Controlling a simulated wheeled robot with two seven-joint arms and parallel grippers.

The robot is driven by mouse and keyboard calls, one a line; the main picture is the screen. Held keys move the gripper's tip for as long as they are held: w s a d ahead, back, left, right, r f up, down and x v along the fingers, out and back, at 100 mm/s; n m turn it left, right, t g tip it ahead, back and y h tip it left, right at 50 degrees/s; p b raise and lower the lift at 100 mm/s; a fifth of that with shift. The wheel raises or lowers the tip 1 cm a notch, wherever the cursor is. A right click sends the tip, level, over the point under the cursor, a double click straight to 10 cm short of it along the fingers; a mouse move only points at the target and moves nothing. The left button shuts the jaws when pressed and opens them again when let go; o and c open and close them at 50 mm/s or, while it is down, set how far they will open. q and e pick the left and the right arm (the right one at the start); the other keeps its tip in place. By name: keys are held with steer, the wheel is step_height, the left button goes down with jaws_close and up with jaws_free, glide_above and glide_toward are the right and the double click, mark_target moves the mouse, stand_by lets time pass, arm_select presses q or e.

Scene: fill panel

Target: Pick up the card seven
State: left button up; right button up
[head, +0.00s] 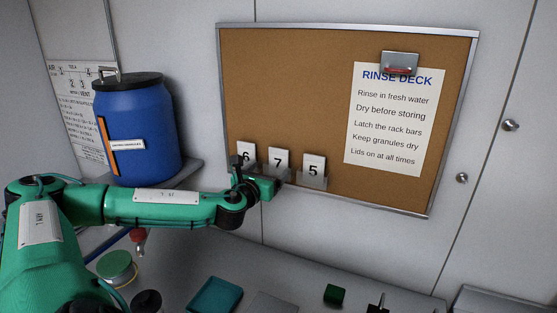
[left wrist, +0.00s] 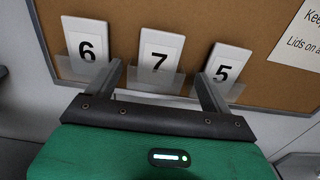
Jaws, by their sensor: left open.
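The card seven (head: 279,157) stands upright between card six (head: 246,152) and card five (head: 314,167) in clear holders at the bottom of the cork board. In the left wrist view card seven (left wrist: 159,58) is in the middle, its lower part behind a clear holder. My left gripper (head: 267,172) is at the board's lower edge, just in front of the cards. In the left wrist view its two fingers (left wrist: 158,78) are apart, one on each side of card seven, with nothing held. Whether the fingertips reach the card's depth is unclear. My right gripper is not in view.
The cork board (head: 300,90) carries a rinse deck notice (head: 395,120) under a metal clip. A blue drum (head: 138,130) stands on a shelf at left. Below are a teal tray (head: 215,296), a dark green block (head: 334,294) and a green-topped round container (head: 115,264).

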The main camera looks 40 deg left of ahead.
mark_target(278, 160)
arm_select(q)
steer(key=p+x, duration=0.3)
steer(key=x, duration=0.1)
steer(key=shift+a+r, duration=0.1)
steer(key=shift+r, duration=0.05)
steer(key=shift+w+a, duration=0.15)
steer(key=shift+w, duration=0.5)
steer(key=c, duration=1.1)
